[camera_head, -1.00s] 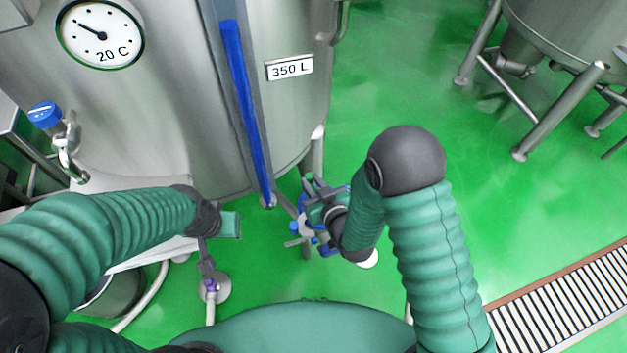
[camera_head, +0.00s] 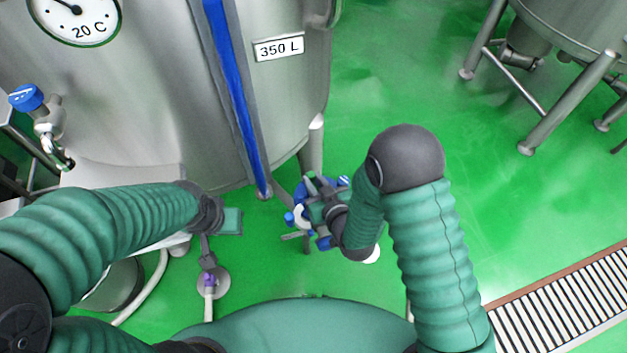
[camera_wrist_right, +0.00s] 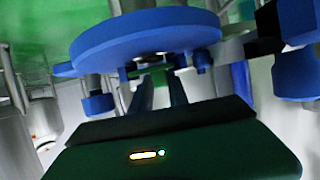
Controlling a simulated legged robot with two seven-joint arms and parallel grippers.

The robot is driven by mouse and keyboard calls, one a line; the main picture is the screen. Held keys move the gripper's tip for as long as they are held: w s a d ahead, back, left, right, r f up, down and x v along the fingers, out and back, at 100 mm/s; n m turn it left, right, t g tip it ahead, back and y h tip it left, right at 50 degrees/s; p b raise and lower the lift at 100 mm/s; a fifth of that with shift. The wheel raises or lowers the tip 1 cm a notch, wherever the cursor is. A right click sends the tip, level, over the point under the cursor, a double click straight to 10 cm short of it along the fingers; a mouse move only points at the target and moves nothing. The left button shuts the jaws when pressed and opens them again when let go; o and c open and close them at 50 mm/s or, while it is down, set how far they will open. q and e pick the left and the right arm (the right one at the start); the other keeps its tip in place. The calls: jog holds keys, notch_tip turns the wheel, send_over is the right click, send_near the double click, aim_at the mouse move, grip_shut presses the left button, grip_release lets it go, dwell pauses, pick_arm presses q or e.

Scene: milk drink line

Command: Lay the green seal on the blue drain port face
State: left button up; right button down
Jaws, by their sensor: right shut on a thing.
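My right gripper (camera_head: 307,205) is beside the foot of the tank, low over the floor. In the right wrist view its two fingers (camera_wrist_right: 160,90) reach up to the near side of a wide blue disc (camera_wrist_right: 145,38).
The steel tank (camera_head: 130,100) stands close ahead, with a blue strip (camera_head: 232,90) down its side. A blue-capped valve (camera_head: 27,97) is at the left. Blue knobs (camera_wrist_right: 97,103) hang near the disc. Green floor (camera_head: 420,90) is open to the right, up to a drain grating (camera_head: 560,305).

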jog(key=shift+a+f+b, duration=0.1)
jog(key=shift+f+b, duration=0.2)
jog(key=shift+f, duration=0.1)
